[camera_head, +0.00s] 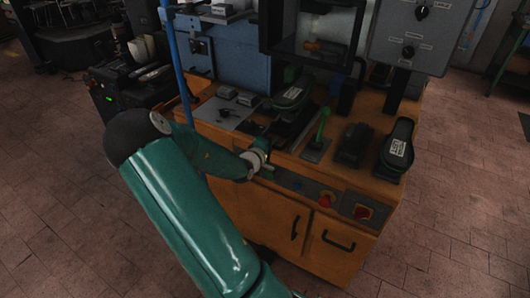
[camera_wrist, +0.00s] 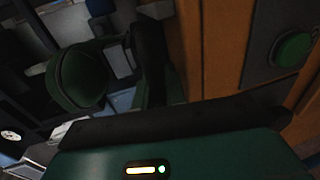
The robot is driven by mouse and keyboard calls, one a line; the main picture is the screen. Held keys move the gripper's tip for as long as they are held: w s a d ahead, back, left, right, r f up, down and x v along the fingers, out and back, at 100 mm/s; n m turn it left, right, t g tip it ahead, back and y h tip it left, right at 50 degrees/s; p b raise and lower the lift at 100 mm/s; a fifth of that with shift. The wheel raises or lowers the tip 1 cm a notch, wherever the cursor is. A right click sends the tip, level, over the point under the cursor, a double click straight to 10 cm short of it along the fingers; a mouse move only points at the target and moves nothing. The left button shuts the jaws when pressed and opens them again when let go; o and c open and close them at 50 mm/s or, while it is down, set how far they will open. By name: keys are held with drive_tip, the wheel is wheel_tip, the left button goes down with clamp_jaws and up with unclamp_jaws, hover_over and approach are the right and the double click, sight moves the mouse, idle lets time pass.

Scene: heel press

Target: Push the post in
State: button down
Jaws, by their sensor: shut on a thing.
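My gripper (camera_head: 264,166) is at the front edge of the orange wooden bench, low over the control strip. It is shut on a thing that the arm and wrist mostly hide. A small pale stub shows at its tip in the head view, and I cannot tell whether it is the post. In the wrist view, a dark bar and a green housing fill the lower part. Beyond them is a rounded dark green part (camera_wrist: 82,76) beside a black upright shape. I cannot make out the post with certainty in either view.
The bench front holds a red knob (camera_head: 325,200) and a red switch (camera_head: 362,212). A green lever (camera_head: 321,124) and a black labelled shoe form (camera_head: 397,150) stand on top. A green button (camera_wrist: 291,48) shows in the wrist view. A blue pole (camera_head: 177,62) rises left.

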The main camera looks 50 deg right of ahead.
sight(283, 133)
drive_tip(key=x, duration=0.2)
drive_tip(key=r+x, duration=0.1)
drive_tip(key=x, duration=0.2)
drive_tip(key=shift+w+d, duration=0.15)
drive_tip(key=shift+d, duration=0.2)
drive_tip(key=c, duration=1.5)
unclamp_jaws()
drive_tip(key=shift+o, duration=0.2)
drive_tip(key=shift+a+f, duration=0.1)
